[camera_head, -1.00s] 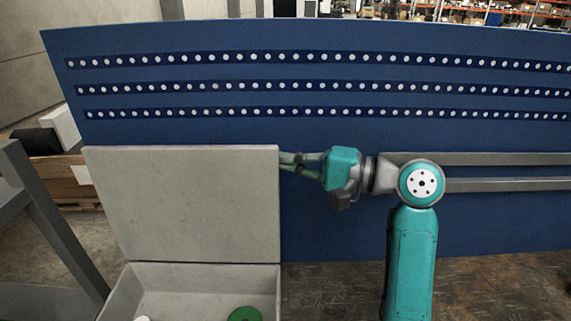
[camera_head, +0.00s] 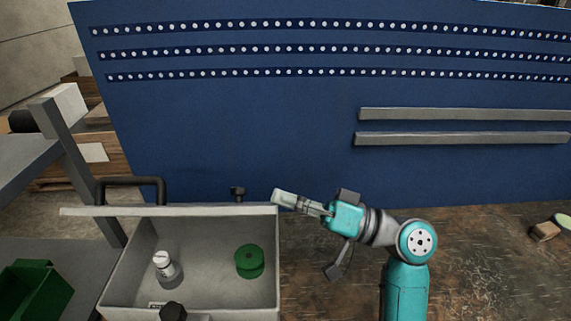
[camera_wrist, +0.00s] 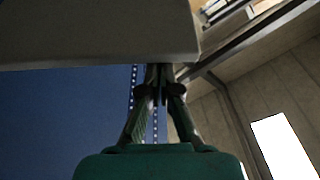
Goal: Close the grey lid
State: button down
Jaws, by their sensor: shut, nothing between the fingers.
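The grey lid (camera_head: 170,211) shows nearly edge-on in the head view, partly lowered over the back of the open grey box (camera_head: 272,295). A black handle (camera_head: 130,181) shows above its left part. My gripper (camera_head: 277,197) is shut and empty at the lid's right end; whether it touches the lid is unclear. In the wrist view, the lid (camera_wrist: 95,30) fills the upper left, and my closed fingertips (camera_wrist: 159,72) are at its lower edge near the right corner.
Inside the box are a white bottle (camera_head: 166,268) and a green round object (camera_head: 249,262). A black knob (camera_head: 173,312) is at its front. A blue panel (camera_head: 260,130) with grey rails (camera_head: 460,115) stands behind. The tabletop (camera_head: 490,260) right of my arm is mostly clear.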

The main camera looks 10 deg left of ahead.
jog(key=s+d+f, duration=0.1)
jog(key=s+f, duration=0.2)
jog(key=f, duration=0.4)
jog(key=s+f+n, duration=0.1)
jog(key=s+f, duration=0.3)
jog(key=f, duration=0.3)
jog(key=shift+d+n+g, duration=0.3)
jog(key=shift+d+g, duration=0.1)
jog(key=shift+s, duration=0.1)
jog(key=v, duration=1.2)
jog(key=shift+f, duration=0.1)
